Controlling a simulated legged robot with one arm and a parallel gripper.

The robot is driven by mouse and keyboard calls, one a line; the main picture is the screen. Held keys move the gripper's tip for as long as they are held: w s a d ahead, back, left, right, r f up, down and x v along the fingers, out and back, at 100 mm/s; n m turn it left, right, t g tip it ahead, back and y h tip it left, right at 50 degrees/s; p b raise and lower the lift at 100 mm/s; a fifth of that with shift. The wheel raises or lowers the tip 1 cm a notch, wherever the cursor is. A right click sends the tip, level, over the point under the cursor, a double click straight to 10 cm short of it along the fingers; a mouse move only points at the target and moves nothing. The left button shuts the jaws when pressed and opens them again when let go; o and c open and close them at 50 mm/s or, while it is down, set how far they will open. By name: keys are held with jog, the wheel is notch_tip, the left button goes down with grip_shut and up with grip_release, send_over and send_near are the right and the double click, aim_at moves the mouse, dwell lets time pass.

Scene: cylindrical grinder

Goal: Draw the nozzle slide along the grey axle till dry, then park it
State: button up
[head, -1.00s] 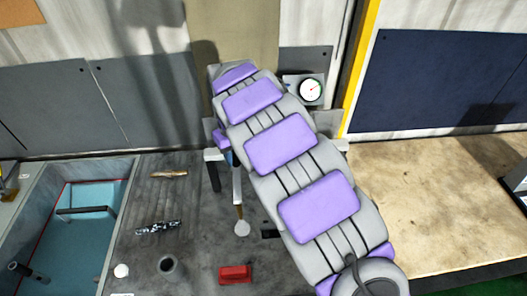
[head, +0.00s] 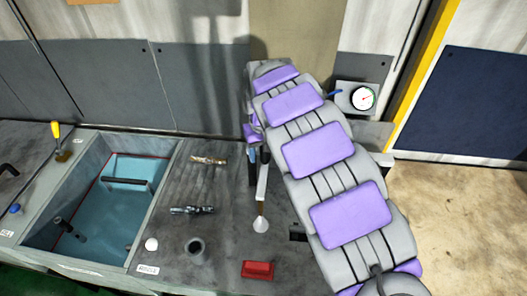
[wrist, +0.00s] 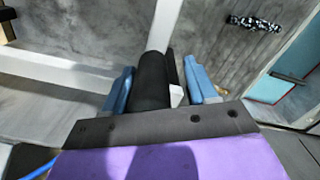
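In the wrist view the two blue fingers of my gripper (wrist: 160,90) stand on either side of a black, rounded piece, which looks like the nozzle slide (wrist: 150,82). A black and white plate stands beside it, and both fingers appear to touch this group. A pale grey bar, which may be the axle (wrist: 166,25), runs away from the piece. In the head view this bar (head: 262,182) shows left of my purple-padded arm and ends near a white cone (head: 261,225). My gripper's fingertips are mostly hidden there by the arm.
A blue liquid tank (head: 105,205) is sunk in the bench at left. A patterned rod (head: 192,210), a brown piece (head: 208,160), a dark round holder (head: 195,248) and a red block (head: 257,270) are on the bench. A dial gauge (head: 362,98) stands behind at right.

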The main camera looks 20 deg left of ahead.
jog(key=shift+a, duration=0.1)
jog(key=shift+d+r, duration=0.2)
jog(key=shift+r, duration=0.05)
notch_tip(320, 180, up, 17)
jog(key=shift+a+f+p, duration=0.15)
jog(key=shift+a+p, duration=0.15)
jog(key=shift+p, duration=0.1)
dwell(0.5)
jog(key=s+d+f+m+b, duration=0.25)
jog(key=s+d, duration=0.25)
jog(key=d, duration=0.7)
jog(key=s+d+f+m+b, duration=0.1)
jog(key=s+d+m+b, duration=0.3)
jog(key=d, duration=0.8)
jog(key=s+d+f+b, duration=0.1)
jog(key=s+d+f, duration=0.2)
jog(key=s, duration=0.5)
jog(key=s+d+f+g, duration=0.1)
jog(key=s+d+f, duration=0.2)
jog(key=s+f, duration=0.3)
jog(key=s+d+f+m+b, duration=0.1)
jog(key=s+d+f, duration=0.2)
jog(key=s, duration=0.9)
notch_tip(320, 180, down, 2)
jog(key=shift+f+g+b, duration=0.1)
jog(key=shift+g+b, duration=0.25)
jog(key=shift+g, duration=0.05)
